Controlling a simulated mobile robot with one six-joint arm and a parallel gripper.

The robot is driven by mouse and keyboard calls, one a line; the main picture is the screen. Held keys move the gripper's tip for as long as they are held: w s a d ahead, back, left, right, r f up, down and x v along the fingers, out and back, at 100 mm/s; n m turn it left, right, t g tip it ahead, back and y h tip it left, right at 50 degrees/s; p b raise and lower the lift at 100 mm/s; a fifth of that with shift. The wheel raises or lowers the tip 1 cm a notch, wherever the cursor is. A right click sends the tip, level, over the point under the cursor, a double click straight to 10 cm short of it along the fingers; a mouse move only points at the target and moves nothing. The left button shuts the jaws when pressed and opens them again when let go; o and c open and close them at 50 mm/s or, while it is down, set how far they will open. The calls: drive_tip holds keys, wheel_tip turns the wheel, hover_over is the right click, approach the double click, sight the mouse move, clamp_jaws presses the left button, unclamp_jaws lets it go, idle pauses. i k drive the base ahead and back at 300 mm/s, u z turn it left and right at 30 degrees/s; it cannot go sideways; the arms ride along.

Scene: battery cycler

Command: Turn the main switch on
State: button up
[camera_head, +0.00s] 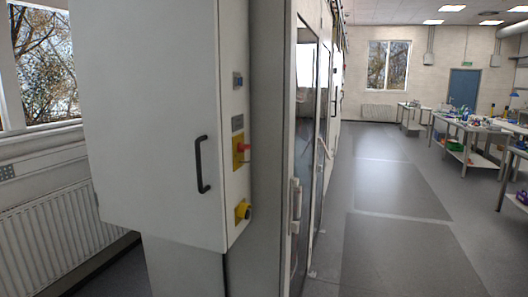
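A tall pale cabinet (150,120) stands close in front, left of centre. Its narrow right side carries a column of controls. A yellow plate with a red knob (242,149) sits at mid height, seen at a steep angle. Below it is a yellow box with a dark round knob (244,211). Which of the two is the main switch, and how either is turned, I cannot tell. A small grey-blue panel (238,80) and a grey label plate (237,123) are above them. My gripper is not in view.
A black handle (202,164) sticks out from the cabinet front. Glass-fronted units with a pale handle (296,205) continue to the right. A radiator (50,225) is at the left wall. The grey aisle floor (400,190) is clear; workbenches (470,127) stand far right.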

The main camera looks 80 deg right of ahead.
sight(241, 147)
drive_tip(key=u, duration=0.25)
drive_tip(key=k, duration=0.5)
drive_tip(key=z, duration=2.4)
drive_tip(key=i, duration=1)
drive_tip(key=k, duration=0.2)
drive_tip(key=z, duration=0.15)
